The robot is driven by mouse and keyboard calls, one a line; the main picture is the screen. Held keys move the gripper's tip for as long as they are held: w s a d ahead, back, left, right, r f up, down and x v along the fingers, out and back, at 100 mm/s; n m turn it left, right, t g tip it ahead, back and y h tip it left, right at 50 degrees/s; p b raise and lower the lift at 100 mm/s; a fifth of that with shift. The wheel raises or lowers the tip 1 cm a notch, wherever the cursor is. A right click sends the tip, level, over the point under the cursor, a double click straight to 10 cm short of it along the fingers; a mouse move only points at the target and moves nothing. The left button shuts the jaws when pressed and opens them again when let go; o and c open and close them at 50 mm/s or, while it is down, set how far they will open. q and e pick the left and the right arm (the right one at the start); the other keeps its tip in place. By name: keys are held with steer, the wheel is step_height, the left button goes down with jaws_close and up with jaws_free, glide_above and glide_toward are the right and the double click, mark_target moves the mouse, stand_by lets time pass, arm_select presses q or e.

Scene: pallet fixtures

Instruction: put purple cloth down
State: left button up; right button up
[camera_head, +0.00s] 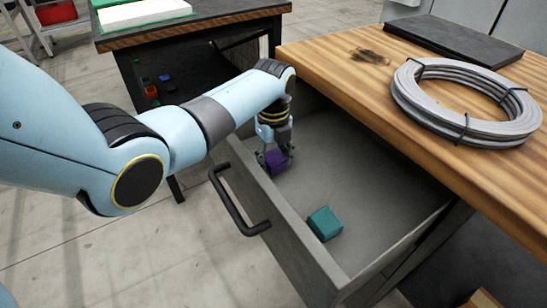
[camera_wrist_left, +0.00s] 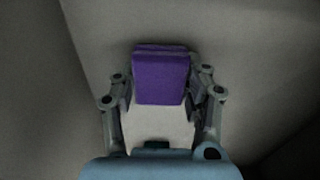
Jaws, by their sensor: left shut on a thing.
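The purple cloth (camera_head: 276,160) is a small folded block inside the open grey drawer (camera_head: 375,200). My left gripper (camera_head: 275,156) points down into the drawer near its back left corner and is shut on the cloth. In the left wrist view the purple cloth (camera_wrist_left: 161,77) sits between the two fingers of my left gripper (camera_wrist_left: 160,95), with grey drawer floor around it. I cannot tell whether the cloth touches the floor. My right gripper is not in view.
A teal folded block (camera_head: 325,223) lies in the drawer near its front wall. The drawer handle (camera_head: 238,200) sticks out to the left. A coil of grey cable (camera_head: 465,100) and a dark flat slab (camera_head: 453,40) lie on the wooden worktop (camera_head: 350,75). The drawer's middle floor is clear.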

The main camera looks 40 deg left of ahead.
mark_target(273, 158)
arm_select(q)
steer(key=shift+f, duration=0.3)
steer(key=o, duration=1.1)
steer(key=shift+b, duration=0.45)
steer(key=r+p, duration=0.1)
steer(key=r, duration=0.6)
steer(key=r+p, duration=0.1)
steer(key=r, duration=0.3)
steer(key=shift+s+d+p, duration=0.1)
steer(key=shift+s+p, duration=0.15)
steer(key=shift+p, duration=0.05)
